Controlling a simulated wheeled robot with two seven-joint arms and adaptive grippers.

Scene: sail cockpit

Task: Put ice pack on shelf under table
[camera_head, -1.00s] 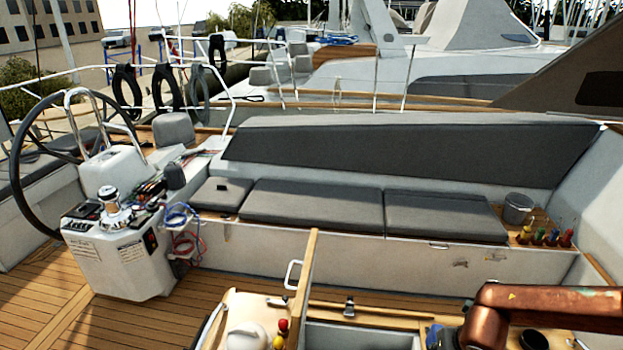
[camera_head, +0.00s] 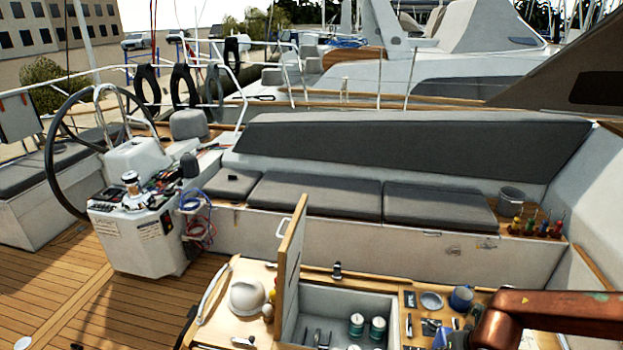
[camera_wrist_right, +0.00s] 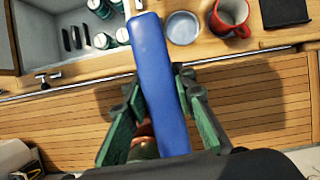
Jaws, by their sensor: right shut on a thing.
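The ice pack (camera_wrist_right: 160,75) is a long blue slab in the right wrist view, standing nearly upright in the picture. My right gripper (camera_wrist_right: 151,98) is shut on it, with a green finger on each side. The pack's upper end overlaps the edge of the wooden table (camera_wrist_right: 95,72) in that view. The table (camera_head: 345,277) is also at the bottom of the head view, with an open compartment. I cannot make out a shelf under it. My left gripper is out of view.
The compartment (camera_head: 310,303) holds several green-labelled jars beside a raised wooden lid (camera_head: 291,243). The wrist view shows a red mug (camera_wrist_right: 230,17). Open deck (camera_head: 60,285) lies at left.

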